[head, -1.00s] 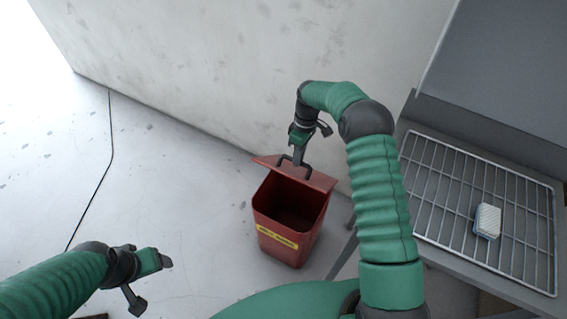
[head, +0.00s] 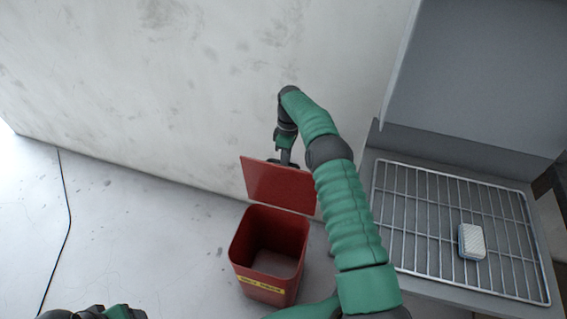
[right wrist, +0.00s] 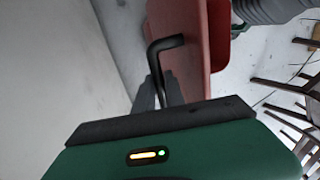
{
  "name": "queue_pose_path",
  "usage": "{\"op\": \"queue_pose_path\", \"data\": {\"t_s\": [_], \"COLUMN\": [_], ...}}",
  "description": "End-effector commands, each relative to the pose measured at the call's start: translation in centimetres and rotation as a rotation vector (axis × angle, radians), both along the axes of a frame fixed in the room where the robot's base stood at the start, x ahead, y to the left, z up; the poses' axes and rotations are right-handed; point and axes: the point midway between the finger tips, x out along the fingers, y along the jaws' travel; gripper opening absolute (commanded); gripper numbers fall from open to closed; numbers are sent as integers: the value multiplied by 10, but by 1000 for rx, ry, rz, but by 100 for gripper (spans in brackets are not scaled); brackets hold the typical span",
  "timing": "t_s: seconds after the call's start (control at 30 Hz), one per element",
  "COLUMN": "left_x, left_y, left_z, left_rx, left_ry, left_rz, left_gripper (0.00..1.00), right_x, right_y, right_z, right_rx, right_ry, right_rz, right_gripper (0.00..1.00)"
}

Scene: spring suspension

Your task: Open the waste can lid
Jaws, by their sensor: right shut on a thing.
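The red waste can (head: 268,262) stands on the floor near the wall, open at the top with its inside showing. A yellow label is on its front. Its red lid (head: 279,186) is raised and stands steeply at the back edge. My right gripper (head: 285,160) is at the top edge of the lid. In the right wrist view, a black bent handle (right wrist: 166,62) on the red lid (right wrist: 190,50) runs down to my right gripper (right wrist: 160,95), which is shut on it. My left gripper (head: 112,313) is at the bottom edge, mostly cut off.
A grey counter with a metal wire rack (head: 420,225) stands at the right, with a white and blue sponge (head: 471,241) on the rack. The pale wall (head: 150,90) is close behind the can. A black cable (head: 66,215) lies on open floor at the left.

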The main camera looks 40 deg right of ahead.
Motion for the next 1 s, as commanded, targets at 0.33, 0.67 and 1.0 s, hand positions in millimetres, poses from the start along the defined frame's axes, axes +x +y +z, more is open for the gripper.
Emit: {"op": "queue_pose_path", "data": {"t_s": [0.33,0.67,1.0], "left_x": [0,0,0], "left_y": [0,0,0], "left_z": [-1,-1,0], "left_rx": [0,0,0], "left_ry": [0,0,0], "left_rz": [0,0,0], "left_gripper": [70,70,70], "right_x": [-3,-2,0], "right_y": [1,1,-1], "right_z": [-6,-3,11], "right_rx": [5,4,3], "right_ry": [12,6,3], "right_rz": [3,2,1], "right_gripper": [0,36,36]}}
